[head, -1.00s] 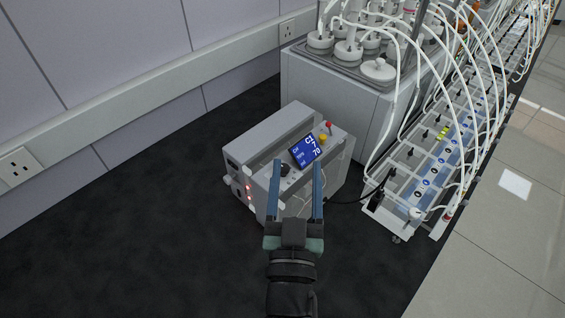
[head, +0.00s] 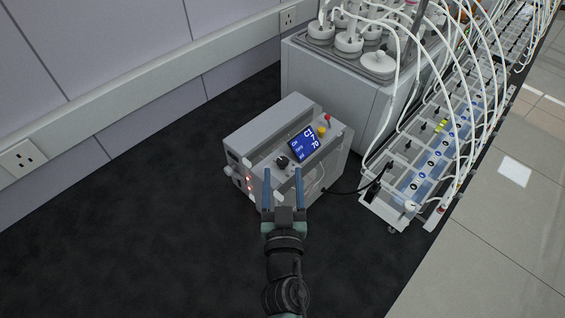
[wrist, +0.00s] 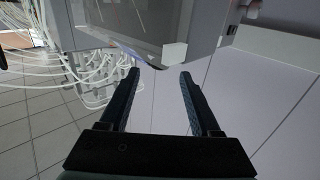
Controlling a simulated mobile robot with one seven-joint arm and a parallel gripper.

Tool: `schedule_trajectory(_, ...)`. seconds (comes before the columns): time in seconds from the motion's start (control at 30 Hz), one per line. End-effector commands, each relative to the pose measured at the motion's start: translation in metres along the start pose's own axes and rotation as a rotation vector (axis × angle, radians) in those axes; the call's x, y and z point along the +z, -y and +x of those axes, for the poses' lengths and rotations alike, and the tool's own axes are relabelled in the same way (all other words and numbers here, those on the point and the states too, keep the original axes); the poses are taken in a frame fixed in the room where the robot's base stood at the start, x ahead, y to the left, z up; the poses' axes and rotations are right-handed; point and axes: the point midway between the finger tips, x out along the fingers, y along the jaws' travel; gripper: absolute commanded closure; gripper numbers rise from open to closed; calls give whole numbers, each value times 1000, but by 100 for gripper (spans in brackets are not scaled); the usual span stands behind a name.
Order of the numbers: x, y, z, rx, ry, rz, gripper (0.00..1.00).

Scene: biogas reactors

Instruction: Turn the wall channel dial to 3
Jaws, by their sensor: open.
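A grey control box (head: 257,135) stands on the dark floor in the head view. Its blue display (head: 304,143) shows "CH", "C1", "7" and "70". A round black dial (head: 282,161) sits on the sloped panel just left of the display; its pointer is too small to read. My gripper (head: 283,172) is open and empty, its two blue fingers pointing toward the box, with the tips just below the dial in the picture. Whether they touch the box cannot be told. In the wrist view my gripper (wrist: 160,74) is open with nothing between its fingers, and the dial is not visible.
A yellow button (head: 322,131) and a red knob (head: 327,118) are on the box's right side. A grey cabinet (head: 325,88) with white-capped vessels stands behind. A rack (head: 385,205) with many white tubes is at right. Dark floor left of the box is clear.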

Motion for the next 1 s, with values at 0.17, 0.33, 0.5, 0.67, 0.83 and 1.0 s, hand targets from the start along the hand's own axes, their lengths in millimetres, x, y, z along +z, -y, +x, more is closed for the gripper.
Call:
schedule_trajectory(0.17,0,0,24,-1,-1,0,36)
schedule_trajectory(0.33,0,0,34,0,0,1,36)
schedule_trajectory(0.5,0,0,36,0,1,1,36)
schedule_trajectory(0.67,0,0,36,0,1,1,38)
schedule_trajectory(0.83,0,0,35,0,0,1,68)
schedule_trajectory(1.0,0,0,35,0,0,1,99)
